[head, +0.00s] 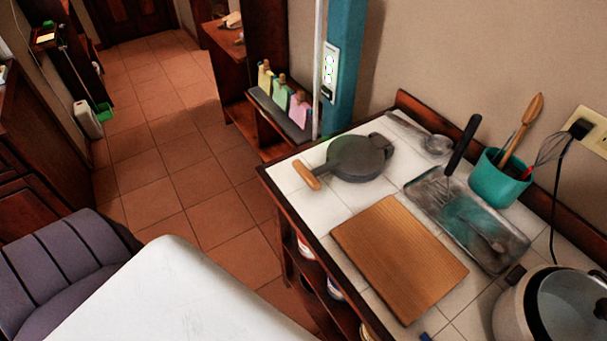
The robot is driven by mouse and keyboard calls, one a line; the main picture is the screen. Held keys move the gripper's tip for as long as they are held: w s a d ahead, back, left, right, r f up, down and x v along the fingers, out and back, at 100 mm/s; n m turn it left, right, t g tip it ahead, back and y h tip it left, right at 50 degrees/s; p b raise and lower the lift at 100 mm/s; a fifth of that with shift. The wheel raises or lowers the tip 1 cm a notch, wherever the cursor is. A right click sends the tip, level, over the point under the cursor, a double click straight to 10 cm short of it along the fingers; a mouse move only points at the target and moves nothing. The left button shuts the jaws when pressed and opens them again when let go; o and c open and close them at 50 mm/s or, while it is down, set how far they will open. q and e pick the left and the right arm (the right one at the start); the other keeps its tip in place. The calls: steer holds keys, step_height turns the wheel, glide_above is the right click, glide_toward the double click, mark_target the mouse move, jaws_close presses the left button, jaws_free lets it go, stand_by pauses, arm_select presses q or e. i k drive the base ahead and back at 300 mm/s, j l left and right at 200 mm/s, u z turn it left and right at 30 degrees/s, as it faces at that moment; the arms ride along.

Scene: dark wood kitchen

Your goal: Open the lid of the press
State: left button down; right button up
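The press (360,160) is a round, dark grey metal tool with a light wooden handle (306,175) pointing to the left. It lies flat on the white-tiled counter (325,207), near the counter's far left corner. Its lid looks closed, lying flat over the base. A grey lug sticks out on its right side. Neither of my grippers is in view, and nothing touches the press from above.
A wooden cutting board (385,262) lies in front of the press. A glass-like tray (440,202), a metal ladle (435,144) and a teal utensil pot (497,182) are to its right. A pot (515,305) stands at bottom right.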

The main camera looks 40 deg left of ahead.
mark_target(352, 156)
steer(key=k+j+u, duration=0.6)
steer(key=j+u, duration=0.35)
steer(key=k+j, duration=0.05)
